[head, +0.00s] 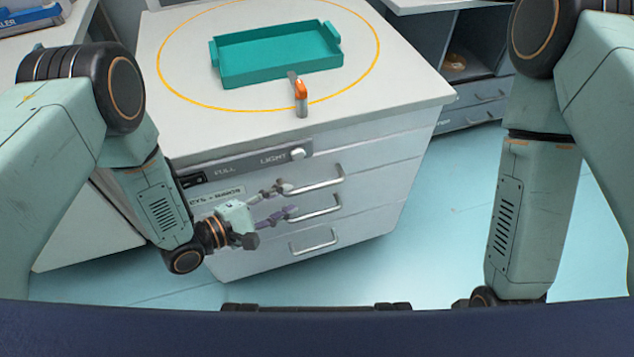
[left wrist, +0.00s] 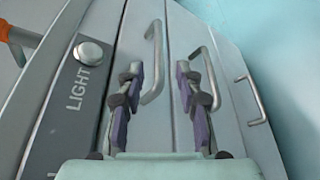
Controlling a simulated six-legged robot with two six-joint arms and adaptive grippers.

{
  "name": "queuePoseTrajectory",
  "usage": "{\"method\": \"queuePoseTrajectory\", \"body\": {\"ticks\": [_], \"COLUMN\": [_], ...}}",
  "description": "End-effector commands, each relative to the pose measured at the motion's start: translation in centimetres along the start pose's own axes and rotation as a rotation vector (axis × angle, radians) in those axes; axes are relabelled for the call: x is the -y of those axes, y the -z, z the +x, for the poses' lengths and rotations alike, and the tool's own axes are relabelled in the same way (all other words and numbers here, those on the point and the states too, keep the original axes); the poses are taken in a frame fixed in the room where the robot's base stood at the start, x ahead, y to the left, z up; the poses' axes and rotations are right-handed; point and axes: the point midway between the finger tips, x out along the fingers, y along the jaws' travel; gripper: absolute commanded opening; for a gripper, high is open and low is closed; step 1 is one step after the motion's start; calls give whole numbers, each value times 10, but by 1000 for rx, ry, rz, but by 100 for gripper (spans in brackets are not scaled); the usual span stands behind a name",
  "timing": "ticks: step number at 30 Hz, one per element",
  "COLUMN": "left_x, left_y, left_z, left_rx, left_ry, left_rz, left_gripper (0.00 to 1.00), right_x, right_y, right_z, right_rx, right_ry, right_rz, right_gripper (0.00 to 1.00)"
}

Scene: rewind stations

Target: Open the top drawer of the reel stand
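The reel stand (head: 365,150) is a white cabinet with several drawers on its front, each with a metal bar handle. The top drawer handle (head: 315,182) is just below the LIGHT panel; it also shows in the left wrist view (left wrist: 153,62). My left gripper (head: 283,200) is in front of the drawers. Its purple-padded fingers (left wrist: 160,95) are apart, with the top handle between or just ahead of them; I cannot tell whether they touch it. The top drawer looks shut. My right arm (head: 530,200) is at the right; its gripper is out of view.
A teal tray (head: 232,78) sits inside a yellow ring on the stand's top. The second handle (head: 315,210) and third handle (head: 313,243) are below. The blue floor (head: 430,235) to the right is clear.

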Motion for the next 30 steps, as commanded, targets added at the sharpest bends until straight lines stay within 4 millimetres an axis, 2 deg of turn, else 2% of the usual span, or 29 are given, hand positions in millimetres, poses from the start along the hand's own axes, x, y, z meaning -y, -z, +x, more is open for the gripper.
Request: {"method": "queuePoseTrajectory", "body": {"ticks": [5,12,18,29,30], "left_x": [0,0,-1,-2,-2], "left_y": [1,2,2,1,1], "left_z": [11,48,69,77,77], "left_rx": [8,7,6,3,3], "left_ry": [-3,-3,-3,-3,-3], "left_rz": [-6,-3,-5,-6,-6], "left_gripper": [36,36,36,36,32], "right_x": [0,0,0,0,0], "right_y": [0,0,0,0,0], "right_z": [5,16,21,22,22], "right_rx": [0,0,0,0,0], "right_ry": [0,0,0,0,0], "right_rz": [0,0,0,0,0], "right_gripper": [40,40,40,40,40]}}
